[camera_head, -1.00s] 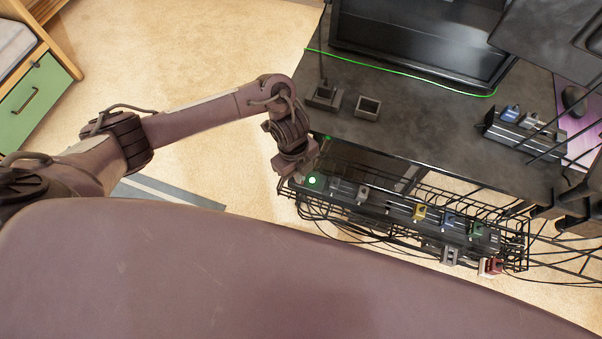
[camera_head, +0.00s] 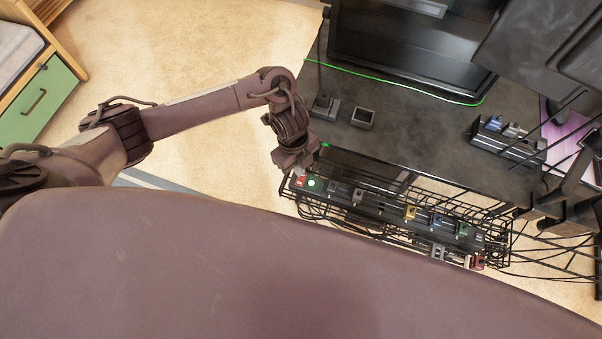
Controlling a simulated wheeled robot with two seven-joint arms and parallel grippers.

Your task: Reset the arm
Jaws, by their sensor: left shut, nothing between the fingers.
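My left arm comes in from the left. Its gripper (camera_head: 290,165) is shut and empty, just above the left end of the power strip (camera_head: 384,210). A red switch (camera_head: 300,181) and a lit green light (camera_head: 313,183) show right below the fingers. Whether the fingertips touch the strip, I cannot tell. The strip lies in a black wire basket (camera_head: 497,222) along the desk's near edge, with several coloured plugs in it. My right gripper is not in view.
The dark desk (camera_head: 410,130) holds a monitor (camera_head: 410,45), small black boxes (camera_head: 363,116) and a black holder (camera_head: 508,140). A second monitor (camera_head: 540,45) stands at the upper right. Cables hang below the basket. The floor (camera_head: 190,50) at the upper left is clear.

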